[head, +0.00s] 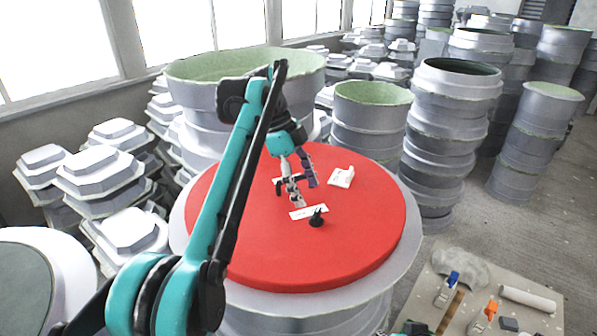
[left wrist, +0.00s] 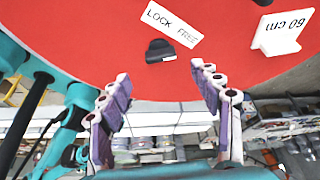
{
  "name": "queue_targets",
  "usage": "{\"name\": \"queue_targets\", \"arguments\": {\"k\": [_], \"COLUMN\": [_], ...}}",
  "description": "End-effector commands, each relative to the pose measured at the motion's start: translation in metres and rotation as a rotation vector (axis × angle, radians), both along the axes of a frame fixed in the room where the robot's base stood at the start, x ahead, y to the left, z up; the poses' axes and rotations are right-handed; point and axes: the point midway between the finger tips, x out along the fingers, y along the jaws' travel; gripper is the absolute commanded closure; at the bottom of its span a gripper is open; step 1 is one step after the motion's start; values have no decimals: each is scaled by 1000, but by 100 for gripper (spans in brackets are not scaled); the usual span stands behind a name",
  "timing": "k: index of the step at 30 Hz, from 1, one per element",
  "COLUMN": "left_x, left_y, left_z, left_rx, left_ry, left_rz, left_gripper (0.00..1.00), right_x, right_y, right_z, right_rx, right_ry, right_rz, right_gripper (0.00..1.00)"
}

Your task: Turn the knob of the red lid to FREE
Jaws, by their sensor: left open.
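The red lid (head: 250,245) lies on a large round grey mould and also fills the top of the left wrist view (left wrist: 80,40). A small black knob (head: 317,218) stands on it beside a white label (head: 297,215) reading LOCK and FREE. In the left wrist view the knob (left wrist: 160,51) sits just below the label (left wrist: 172,24), near its middle; I cannot tell exactly which word it points to. My left gripper (head: 304,190) is above the lid, behind the knob in the head view. Its purple-padded fingers (left wrist: 161,80) are apart and empty, with the knob ahead between them.
A white 60 cm sign (head: 341,177) stands on the lid at the right. Stacked grey moulds (head: 455,110) and angular moulds (head: 100,175) surround it. A bench (head: 430,290) with tools and a roll is at lower right. Floor shows at right.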

Motion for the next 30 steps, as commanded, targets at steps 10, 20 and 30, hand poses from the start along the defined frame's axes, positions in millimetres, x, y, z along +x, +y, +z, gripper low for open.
{"name": "queue_targets", "arguments": {"k": [10,20,30], "left_x": [7,6,6], "left_y": [16,19,19], "left_z": [42,48,48], "left_rx": [0,0,0], "left_ry": [0,0,0], "left_rz": [0,0,0], "left_gripper": [36,36,36], "right_x": [0,0,0], "right_y": [0,0,0], "right_z": [0,0,0], "right_rx": [0,0,0], "right_ry": [0,0,0], "right_rz": [0,0,0], "right_gripper": [60,60,60]}}
